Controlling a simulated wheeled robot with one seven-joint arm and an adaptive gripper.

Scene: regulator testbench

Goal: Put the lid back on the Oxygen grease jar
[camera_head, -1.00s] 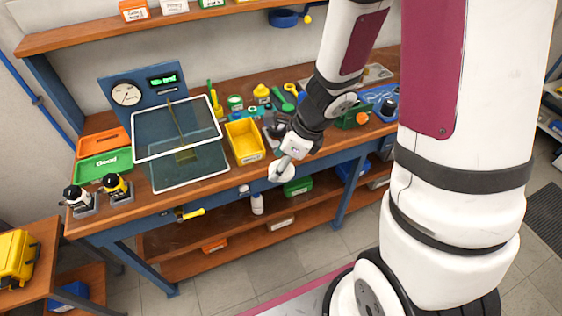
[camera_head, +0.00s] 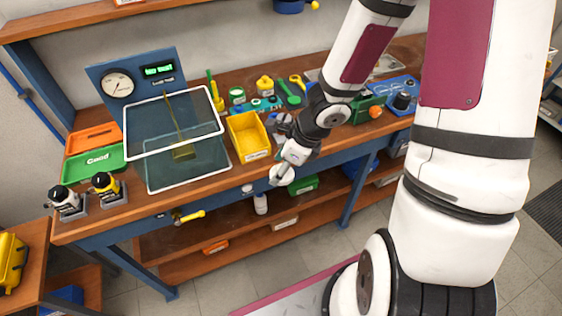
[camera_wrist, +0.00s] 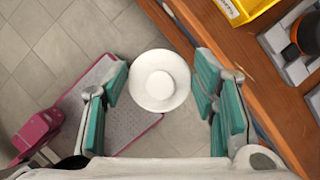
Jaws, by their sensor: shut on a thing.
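My gripper (camera_head: 286,166) is shut on a white round lid (camera_wrist: 160,84) with a raised round middle. The lid sits between the teal finger pads in the wrist view and also shows in the head view (camera_head: 281,175). My gripper holds it just off the bench's front edge, with floor below it in the wrist view. A small white jar with green on it (camera_head: 237,95) stands at the back of the bench. Its label is too small to read, so I cannot tell if it is the Oxygen grease jar.
A yellow bin (camera_head: 247,137) stands on the bench (camera_head: 222,185), left of my gripper. A grey holder with a dark, orange-ringed part (camera_wrist: 305,38) lies right in the wrist view.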

